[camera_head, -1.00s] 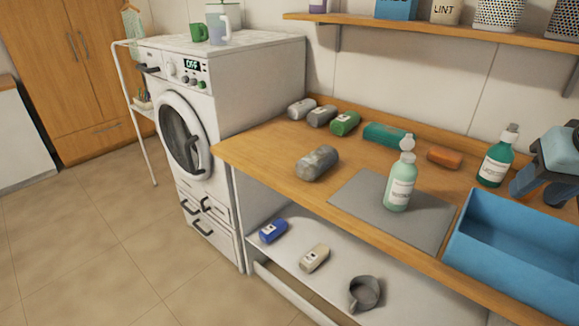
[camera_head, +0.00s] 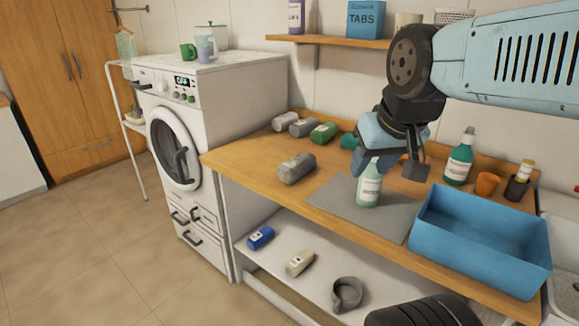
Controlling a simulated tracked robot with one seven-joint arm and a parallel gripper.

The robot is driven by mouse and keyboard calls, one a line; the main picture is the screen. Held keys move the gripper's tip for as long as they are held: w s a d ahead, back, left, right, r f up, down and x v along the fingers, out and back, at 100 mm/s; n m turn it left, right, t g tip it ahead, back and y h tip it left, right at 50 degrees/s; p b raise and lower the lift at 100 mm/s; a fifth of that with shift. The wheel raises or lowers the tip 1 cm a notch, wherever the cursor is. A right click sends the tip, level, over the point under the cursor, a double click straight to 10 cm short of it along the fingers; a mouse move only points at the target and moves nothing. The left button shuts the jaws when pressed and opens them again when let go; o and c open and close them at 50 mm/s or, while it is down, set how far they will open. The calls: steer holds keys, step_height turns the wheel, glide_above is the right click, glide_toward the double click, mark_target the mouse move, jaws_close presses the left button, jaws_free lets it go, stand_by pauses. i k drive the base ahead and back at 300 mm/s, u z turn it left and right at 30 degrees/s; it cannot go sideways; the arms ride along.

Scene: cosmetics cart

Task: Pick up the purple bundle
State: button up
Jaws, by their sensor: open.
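A blue, slightly purplish bundle (camera_head: 260,237) with a small pale label lies on the white lower shelf, near its left end. It is the closest match in view to a purple bundle. My gripper (camera_head: 388,166) hangs above the wooden counter with its jaws apart and nothing seen between them. It is well above and to the right of the blue bundle. One finger overlaps the top of the pale green bottle (camera_head: 369,190) in the picture; I cannot tell whether they touch.
Grey and green bundles, bottles and a blue bin (camera_head: 480,241) are above. Floor in front is free.

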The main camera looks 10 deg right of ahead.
mark_target(293, 169)
steer(key=z, duration=1.3)
steer(key=i, duration=0.1)
steer(key=u, duration=3.25)
steer(key=i, duration=0.95)
steer(key=z, duration=2.9)
